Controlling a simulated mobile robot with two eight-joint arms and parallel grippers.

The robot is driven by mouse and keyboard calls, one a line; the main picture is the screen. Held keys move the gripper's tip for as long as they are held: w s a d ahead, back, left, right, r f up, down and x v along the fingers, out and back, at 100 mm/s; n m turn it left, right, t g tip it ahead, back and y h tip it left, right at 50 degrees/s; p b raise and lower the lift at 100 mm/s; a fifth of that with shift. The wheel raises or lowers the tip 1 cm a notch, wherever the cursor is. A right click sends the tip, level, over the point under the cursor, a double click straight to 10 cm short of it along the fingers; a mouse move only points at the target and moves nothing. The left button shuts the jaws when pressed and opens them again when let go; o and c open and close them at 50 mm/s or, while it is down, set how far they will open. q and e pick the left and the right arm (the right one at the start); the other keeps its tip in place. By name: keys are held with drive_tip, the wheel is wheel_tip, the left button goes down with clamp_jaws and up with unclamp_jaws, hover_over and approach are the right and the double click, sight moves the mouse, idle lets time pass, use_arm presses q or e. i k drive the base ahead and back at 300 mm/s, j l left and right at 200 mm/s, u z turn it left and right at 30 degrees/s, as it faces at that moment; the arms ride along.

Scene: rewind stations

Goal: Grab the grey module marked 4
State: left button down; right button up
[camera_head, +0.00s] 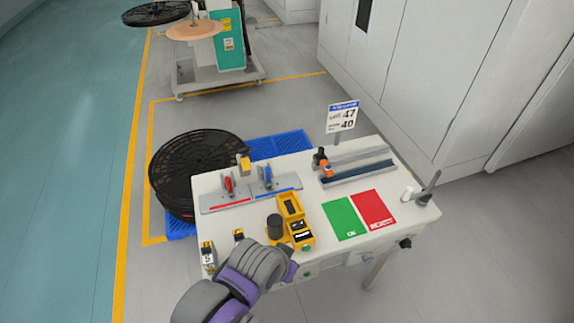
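A pale grey module (208,257) with a yellow and black top stands at the table's front left corner. Its dark mark is small and looks more like a 5 than a 4. A small yellow and black piece (239,235) sits right of it, partly behind my arm. I cannot make out a 4 on any module. My grey and purple arm, which seems to be the left, reaches in from the lower left over the table's front edge. Its fingers do not show. My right gripper is not in view.
The white table (325,185) holds a yellow device (291,215), a dark cylinder (275,227), two clamp fixtures, green (345,219) and red (373,209) mats, and a rail (355,170). Black reels (190,170) lie on a blue pallet behind left. Cabinets stand at the right.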

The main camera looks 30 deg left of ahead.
sight(238, 234)
drive_tip(key=u, duration=0.4)
drive_tip(key=k+l+u, duration=0.1)
drive_tip(key=u, duration=0.35)
drive_tip(key=k+u, duration=0.1)
drive_tip(key=u, duration=0.7)
drive_tip(key=k+j, duration=0.05)
